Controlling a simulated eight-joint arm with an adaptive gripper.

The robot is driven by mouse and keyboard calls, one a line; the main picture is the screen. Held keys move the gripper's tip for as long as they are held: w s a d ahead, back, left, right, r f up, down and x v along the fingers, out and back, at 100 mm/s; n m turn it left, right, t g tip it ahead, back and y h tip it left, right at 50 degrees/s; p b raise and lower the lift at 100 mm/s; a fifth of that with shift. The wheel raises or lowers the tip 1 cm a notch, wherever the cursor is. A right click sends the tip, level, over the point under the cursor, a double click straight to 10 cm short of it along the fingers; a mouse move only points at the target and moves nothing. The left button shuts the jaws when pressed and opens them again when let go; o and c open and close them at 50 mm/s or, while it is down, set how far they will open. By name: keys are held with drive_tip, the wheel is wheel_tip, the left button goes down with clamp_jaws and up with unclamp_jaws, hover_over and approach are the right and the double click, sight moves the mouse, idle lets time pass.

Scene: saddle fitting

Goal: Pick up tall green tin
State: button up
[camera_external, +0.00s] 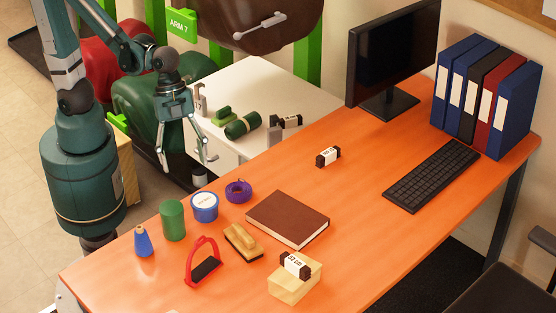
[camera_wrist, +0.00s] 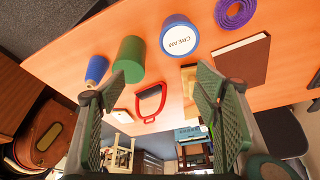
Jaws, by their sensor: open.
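The tall green tin (camera_external: 173,220) stands upright on the orange desk, between a blue cone-shaped object (camera_external: 143,241) and a blue tub with a white lid (camera_external: 204,206). In the wrist view the green tin (camera_wrist: 130,58) shows at the upper left, beyond the fingertips. My gripper (camera_external: 187,162) is open and empty, raised above and behind the tin in the external view. In the wrist view my gripper (camera_wrist: 165,85) has its two fingers wide apart, with nothing between them touching either finger.
Near the tin lie a red-handled tool (camera_external: 203,262), a wooden brush (camera_external: 243,242), a purple tape roll (camera_external: 238,190) and a brown book (camera_external: 288,219). A wooden block (camera_external: 294,287) carries a small labelled piece. A white side table (camera_external: 262,82) holds another green cylinder (camera_external: 242,125).

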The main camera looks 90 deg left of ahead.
sight(169, 205)
drive_tip(key=s+d+f+m, duration=0.1)
drive_tip(key=d+f, duration=0.1)
drive_tip(key=s+d+f+m+g+b, duration=0.1)
drive_tip(key=d+f, duration=0.1)
drive_tip(key=s+d+f+m, duration=0.1)
drive_tip(key=d+f+m, duration=0.1)
drive_tip(key=shift+s+d+g+b, duration=0.2)
drive_tip(key=shift+s+g+b, duration=0.05)
drive_tip(key=shift+g+b, duration=0.15)
drive_tip(key=shift+b+x, duration=0.4)
drive_tip(key=shift+x, duration=0.85)
drive_tip(key=shift+b+x, duration=1.2)
drive_tip(key=shift+x, duration=1.4)
drive_tip(key=shift+d, duration=0.2)
drive_tip(key=shift+r, duration=0.1)
drive_tip(key=c, duration=1.2)
